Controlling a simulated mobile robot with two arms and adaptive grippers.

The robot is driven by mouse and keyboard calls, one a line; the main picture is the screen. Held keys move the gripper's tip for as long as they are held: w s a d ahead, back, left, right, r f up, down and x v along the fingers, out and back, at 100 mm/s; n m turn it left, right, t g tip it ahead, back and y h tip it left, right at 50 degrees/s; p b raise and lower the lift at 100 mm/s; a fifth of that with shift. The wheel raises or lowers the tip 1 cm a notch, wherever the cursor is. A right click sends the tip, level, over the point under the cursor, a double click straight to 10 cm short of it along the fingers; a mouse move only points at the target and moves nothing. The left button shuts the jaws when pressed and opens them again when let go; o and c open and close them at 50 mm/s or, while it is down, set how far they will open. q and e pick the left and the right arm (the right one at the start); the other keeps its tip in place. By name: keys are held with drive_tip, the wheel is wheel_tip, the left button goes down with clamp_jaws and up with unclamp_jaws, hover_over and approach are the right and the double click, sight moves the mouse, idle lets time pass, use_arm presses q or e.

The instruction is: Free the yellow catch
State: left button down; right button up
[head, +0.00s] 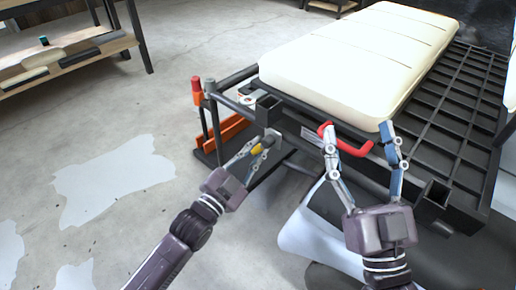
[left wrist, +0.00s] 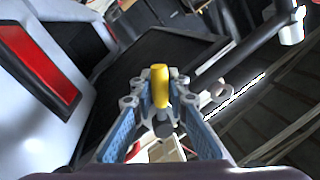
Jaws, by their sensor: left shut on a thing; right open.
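The yellow catch (head: 266,143) is small and sits at the front left end of the dark cart frame. My left gripper (head: 260,147) is shut on it. In the left wrist view the yellow catch (left wrist: 160,84) stands up between the fingertips of the left gripper (left wrist: 160,98), with a dark round part below it. My right gripper (head: 357,130) is open, its fingers apart near the red handle (head: 344,144) on the cart's front edge. Its left finger overlaps the handle in the picture; I cannot tell whether they touch.
A cream padded panel (head: 355,60) lies on the black grid deck (head: 455,100) of the cart. Orange parts (head: 234,130) and a red-tipped post (head: 197,88) stand left of the frame. A wooden bench (head: 65,65) is at upper left. The concrete floor between is clear.

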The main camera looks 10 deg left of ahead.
use_arm(q)
drive_tip(key=c, duration=1.8)
unclamp_jaws()
drive_tip(key=shift+c, duration=0.2)
drive_tip(key=shift+s, duration=0.1)
drive_tip(key=v, duration=1.2)
